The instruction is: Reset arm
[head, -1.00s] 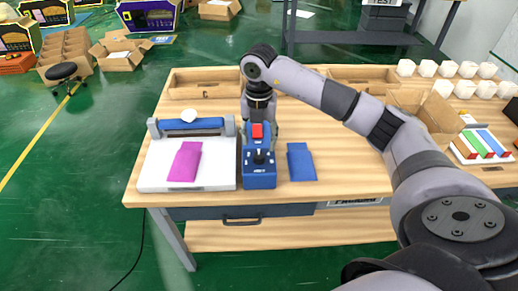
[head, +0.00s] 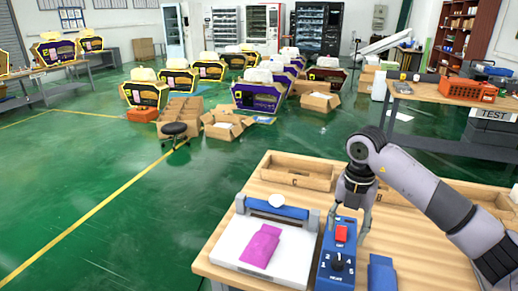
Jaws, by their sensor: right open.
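My right arm comes in from the right, bent over the wooden table (head: 440,240). Its gripper (head: 350,222) points down, open and empty, behind and above the blue control box (head: 326,278) with a red button (head: 341,233) and a dial. One finger hangs just right of the box; I cannot tell whether it touches it. My left gripper is out of view.
Left of the box is a white press (head: 232,240) with a blue bar and a magenta pouch (head: 261,246). A blue pouch (head: 381,272) lies to the right. A wooden tray (head: 297,172) sits behind. Green floor lies open at left.

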